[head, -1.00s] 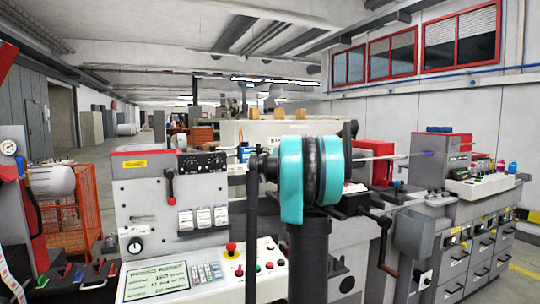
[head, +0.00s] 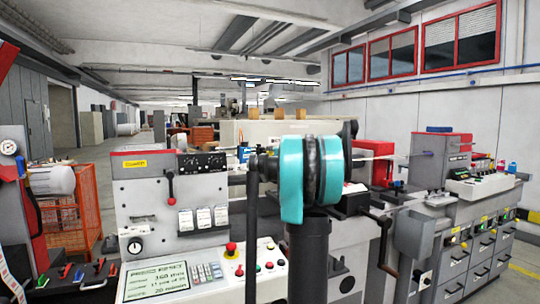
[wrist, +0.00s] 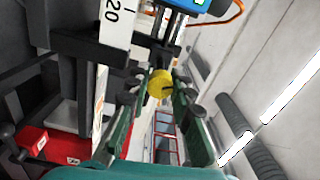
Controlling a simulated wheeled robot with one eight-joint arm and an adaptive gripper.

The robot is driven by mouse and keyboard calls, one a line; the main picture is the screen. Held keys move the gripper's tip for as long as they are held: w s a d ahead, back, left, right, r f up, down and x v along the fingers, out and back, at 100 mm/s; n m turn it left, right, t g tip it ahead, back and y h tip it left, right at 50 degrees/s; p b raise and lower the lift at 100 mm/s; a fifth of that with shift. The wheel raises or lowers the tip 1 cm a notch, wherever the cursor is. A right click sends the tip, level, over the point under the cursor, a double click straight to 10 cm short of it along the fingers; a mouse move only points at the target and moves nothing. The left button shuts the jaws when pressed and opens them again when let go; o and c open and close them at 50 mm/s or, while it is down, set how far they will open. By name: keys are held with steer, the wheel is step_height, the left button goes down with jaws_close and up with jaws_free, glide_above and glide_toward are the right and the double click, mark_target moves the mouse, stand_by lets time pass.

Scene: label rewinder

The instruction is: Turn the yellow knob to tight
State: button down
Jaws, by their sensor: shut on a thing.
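The yellow knob (wrist: 160,83) is round with a dark line on its face. It shows in the middle of the wrist view, below a dark bracket with a blue-and-green-lit part. My gripper (wrist: 158,90) has one green-and-black finger on each side of the knob and is shut on it. The knob's far side and its shaft are hidden. I cannot read any tight mark or the knob's setting. In the head view my own teal and black arm stands in front of the machine, and neither the knob nor the fingertips can be made out.
A white scale strip (wrist: 117,22) with numbers runs close to the left of the knob. An orange cable (wrist: 228,18) curves at upper right. In the head view, a control panel (head: 205,275) with a screen and buttons lies left of my arm, and a crank handle (head: 384,250) sits right.

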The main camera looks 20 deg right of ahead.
steer(key=m, duration=0.5)
steer(key=shift+m, duration=0.5)
steer(key=c, duration=1.3)
jaws_free()
steer(key=s, duration=0.8)
steer(key=shift+d, duration=0.15)
